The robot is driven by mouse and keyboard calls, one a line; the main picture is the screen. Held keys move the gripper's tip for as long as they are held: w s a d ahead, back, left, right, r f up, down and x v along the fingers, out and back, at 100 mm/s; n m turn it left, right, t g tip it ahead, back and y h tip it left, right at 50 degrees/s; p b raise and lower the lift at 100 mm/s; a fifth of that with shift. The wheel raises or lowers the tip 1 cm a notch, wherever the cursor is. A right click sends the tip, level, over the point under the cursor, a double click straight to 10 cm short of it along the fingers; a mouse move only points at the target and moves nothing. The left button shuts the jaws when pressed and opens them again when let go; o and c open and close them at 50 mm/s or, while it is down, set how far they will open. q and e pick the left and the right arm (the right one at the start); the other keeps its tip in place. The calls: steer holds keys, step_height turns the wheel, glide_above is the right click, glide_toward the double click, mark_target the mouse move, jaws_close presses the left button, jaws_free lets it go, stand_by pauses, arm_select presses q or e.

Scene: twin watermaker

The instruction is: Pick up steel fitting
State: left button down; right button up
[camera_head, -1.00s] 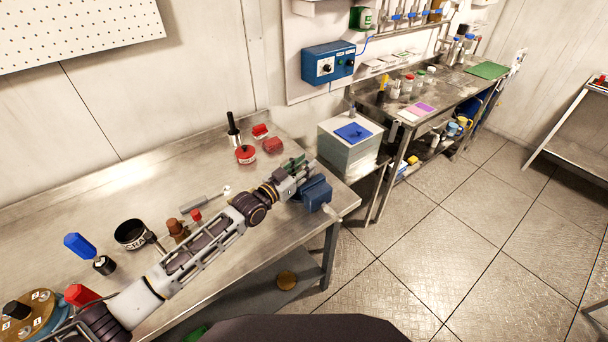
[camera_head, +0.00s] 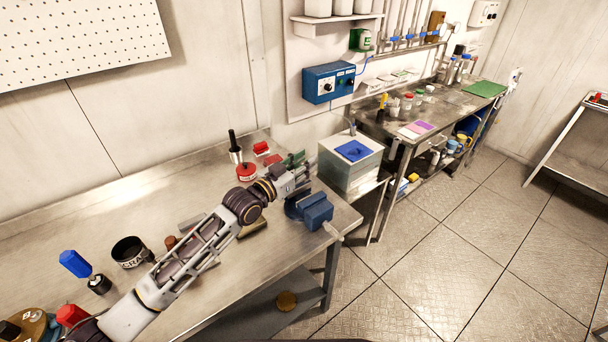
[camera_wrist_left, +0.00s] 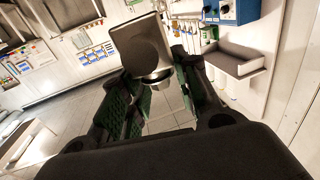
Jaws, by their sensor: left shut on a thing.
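My left gripper (camera_head: 301,174) is raised just above and behind the blue vise (camera_head: 312,208) at the right end of the near bench. In the left wrist view, the gripper (camera_wrist_left: 158,88) is shut on a small steel piece (camera_wrist_left: 161,79), which I take to be the steel fitting. A flat grey-brown square shape (camera_wrist_left: 140,46) shows just past that piece; I cannot tell whether it is part of it. In the head view the held piece is too small to make out. My right gripper is not in view.
On the near bench (camera_head: 58,215) stand a black-handled tool (camera_head: 234,146), red items (camera_head: 246,172), a black ring-shaped cup (camera_head: 128,251) and a blue-handled tool (camera_head: 75,263). A grey box with a blue top (camera_head: 352,151) stands beyond the vise. The floor at right is clear.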

arm_select(q)
steer(key=shift+d+r, duration=0.1)
steer(key=shift+r, duration=0.95)
steer(key=shift+s+f, duration=0.1)
